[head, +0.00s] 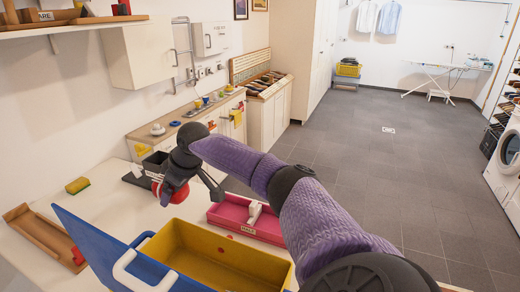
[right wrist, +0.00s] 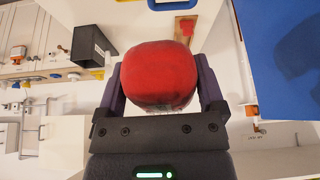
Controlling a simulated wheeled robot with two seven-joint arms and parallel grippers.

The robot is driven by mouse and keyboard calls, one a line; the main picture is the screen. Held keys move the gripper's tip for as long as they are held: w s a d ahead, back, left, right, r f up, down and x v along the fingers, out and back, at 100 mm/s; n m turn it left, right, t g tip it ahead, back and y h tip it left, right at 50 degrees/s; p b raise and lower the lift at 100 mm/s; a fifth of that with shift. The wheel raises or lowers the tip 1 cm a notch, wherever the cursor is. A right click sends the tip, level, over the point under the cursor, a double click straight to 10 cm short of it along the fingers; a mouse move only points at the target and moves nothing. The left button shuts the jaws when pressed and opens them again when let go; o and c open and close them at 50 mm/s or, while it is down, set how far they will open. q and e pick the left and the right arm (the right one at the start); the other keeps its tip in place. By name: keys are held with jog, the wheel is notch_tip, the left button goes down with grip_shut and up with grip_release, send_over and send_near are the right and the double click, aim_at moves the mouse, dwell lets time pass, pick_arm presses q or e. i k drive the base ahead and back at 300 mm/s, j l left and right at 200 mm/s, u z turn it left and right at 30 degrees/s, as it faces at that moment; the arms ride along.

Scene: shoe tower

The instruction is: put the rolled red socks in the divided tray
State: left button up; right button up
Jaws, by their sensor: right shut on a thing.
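The rolled red socks (right wrist: 165,75) are a round red bundle between the two fingers of my right gripper (right wrist: 160,92). In the head view the socks (head: 178,193) show partly behind my right gripper (head: 170,188), which is shut on them above the white table. A pink-red tray (head: 228,222) with a label on its front lies to the right and below; a white piece stands in it. I cannot tell whether that piece is a divider. My left gripper is not in view.
A yellow box (head: 215,255) with a raised blue lid (head: 95,245) and white handle stands at the front. A wooden tray (head: 45,235) holding something red lies left. A sponge (head: 78,185) and a black box (head: 155,162) are on the table (head: 115,190).

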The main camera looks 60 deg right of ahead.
aim_at(271, 226)
jog(key=k, duration=0.95)
